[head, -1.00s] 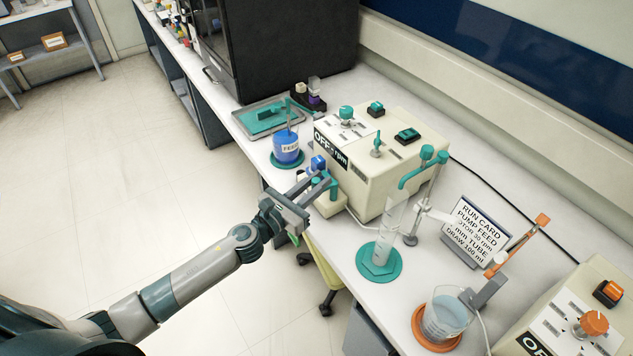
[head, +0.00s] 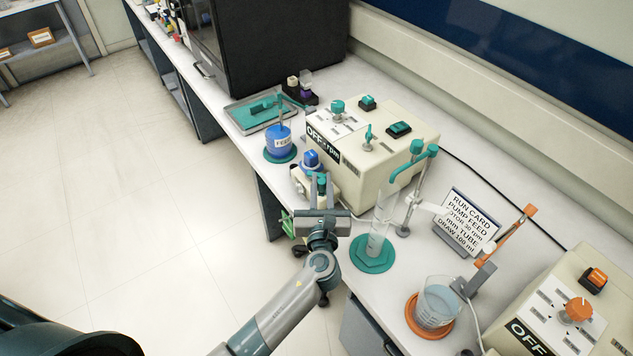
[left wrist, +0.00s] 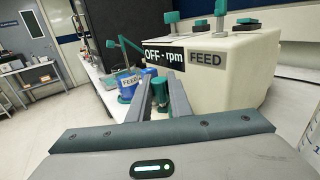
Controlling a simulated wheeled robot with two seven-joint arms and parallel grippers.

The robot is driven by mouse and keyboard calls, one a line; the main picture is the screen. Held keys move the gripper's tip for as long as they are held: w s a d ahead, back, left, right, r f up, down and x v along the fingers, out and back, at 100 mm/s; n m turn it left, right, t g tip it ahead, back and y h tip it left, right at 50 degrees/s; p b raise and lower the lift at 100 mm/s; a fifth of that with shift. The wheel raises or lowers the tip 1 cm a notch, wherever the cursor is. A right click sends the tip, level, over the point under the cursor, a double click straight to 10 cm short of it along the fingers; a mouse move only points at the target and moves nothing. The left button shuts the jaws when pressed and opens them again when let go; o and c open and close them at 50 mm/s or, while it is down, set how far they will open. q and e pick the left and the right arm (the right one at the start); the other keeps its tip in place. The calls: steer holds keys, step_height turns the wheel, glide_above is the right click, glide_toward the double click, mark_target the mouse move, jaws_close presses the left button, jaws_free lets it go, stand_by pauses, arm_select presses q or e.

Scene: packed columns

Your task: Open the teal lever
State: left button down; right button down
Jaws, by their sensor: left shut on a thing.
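The teal lever (head: 320,182) sits low on the front of the cream pump box (head: 375,150), beside a blue knob (head: 311,159). My left gripper (head: 321,190) is shut on the lever, reaching it from the front edge of the bench. In the left wrist view the teal lever (left wrist: 159,91) stands between the two fingers (left wrist: 160,84). The gripper hides much of the lever in the head view, so its exact angle is unclear. The pump display reads "OFF - rpm" (left wrist: 164,57). My right gripper is not in view.
A blue FEED bottle (head: 278,142) stands left of the pump. A measuring cylinder (head: 379,225) on a teal base stands close right of my gripper. A beaker (head: 438,303), a run card (head: 470,222) and a second pump (head: 560,310) are farther right. The floor at left is clear.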

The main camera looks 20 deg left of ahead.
arm_select(q)
steer(key=shift+w+d+n+g+y+b, duration=0.1)
steer(key=shift+d+n+g+y+b, duration=0.3)
steer(key=shift+n+y, duration=0.45)
steer(key=shift+d+n+g+y+b, duration=0.35)
steer(key=shift+n+g+y, duration=0.2)
steer(key=shift+y, duration=0.6)
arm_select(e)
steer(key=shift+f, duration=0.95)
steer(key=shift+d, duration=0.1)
arm_select(q)
steer(key=c, duration=1.6)
jaws_free()
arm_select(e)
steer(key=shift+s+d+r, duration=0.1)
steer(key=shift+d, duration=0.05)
